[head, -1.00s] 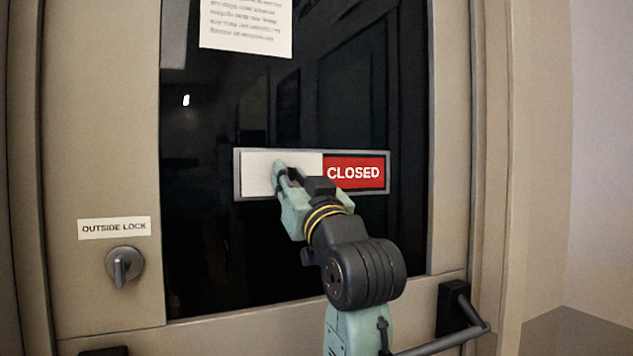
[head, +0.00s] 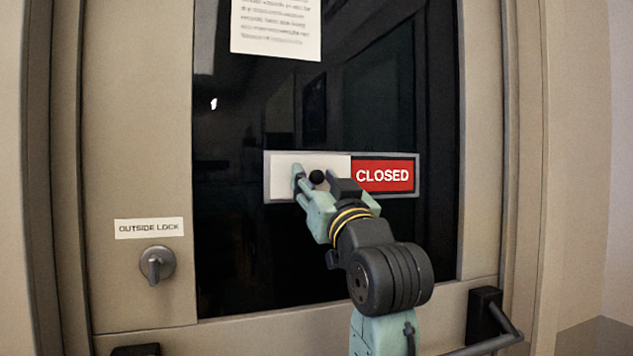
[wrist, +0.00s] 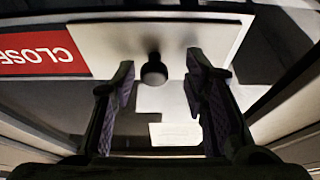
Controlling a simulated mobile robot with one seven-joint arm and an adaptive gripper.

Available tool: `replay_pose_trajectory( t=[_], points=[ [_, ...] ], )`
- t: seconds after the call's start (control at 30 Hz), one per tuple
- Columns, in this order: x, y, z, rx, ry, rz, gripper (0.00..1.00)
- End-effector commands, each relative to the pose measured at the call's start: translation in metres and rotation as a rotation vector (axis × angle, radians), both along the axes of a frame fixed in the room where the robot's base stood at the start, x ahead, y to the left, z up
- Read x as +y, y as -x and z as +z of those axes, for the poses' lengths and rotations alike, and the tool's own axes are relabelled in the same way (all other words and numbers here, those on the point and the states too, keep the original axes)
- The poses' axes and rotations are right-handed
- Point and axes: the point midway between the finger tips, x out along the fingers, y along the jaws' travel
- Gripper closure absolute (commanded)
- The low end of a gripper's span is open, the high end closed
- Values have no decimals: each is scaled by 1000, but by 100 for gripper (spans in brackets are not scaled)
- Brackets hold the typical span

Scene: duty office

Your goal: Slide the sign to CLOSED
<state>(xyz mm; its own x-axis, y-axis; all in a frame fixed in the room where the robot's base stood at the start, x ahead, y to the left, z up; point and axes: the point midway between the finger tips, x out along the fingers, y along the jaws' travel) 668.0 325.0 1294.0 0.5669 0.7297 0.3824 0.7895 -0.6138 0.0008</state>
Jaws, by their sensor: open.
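The sliding sign (head: 341,197) is a framed strip on the dark door glass. Its red CLOSED panel (head: 384,175) shows on the right, and a white cover (head: 283,178) lies over the left part. A round black knob (head: 317,177) sticks out of the cover. It also shows in the wrist view (wrist: 154,72). My gripper (head: 316,184) is open in front of the cover. In the wrist view its two fingers (wrist: 160,85) stand on either side of the knob with gaps on both sides. The knob is not gripped.
A lock knob (head: 157,264) sits at the lower left under an OUTSIDE LOCK label (head: 149,228). A paper notice (head: 276,28) hangs on the glass above. A push bar (head: 490,335) is at the lower right, near my arm.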

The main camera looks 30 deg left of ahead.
Motion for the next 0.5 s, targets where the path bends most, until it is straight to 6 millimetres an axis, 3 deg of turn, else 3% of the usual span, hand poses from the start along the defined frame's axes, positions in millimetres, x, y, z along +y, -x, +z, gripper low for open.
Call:
replay_pose_trajectory(
  t=[0.17, 0.5],
  points=[
    [-8, 5, -3, -2, -2, -2, 59],
    [-58, 43, -29, -2, -3, -3, 59]
  ],
)
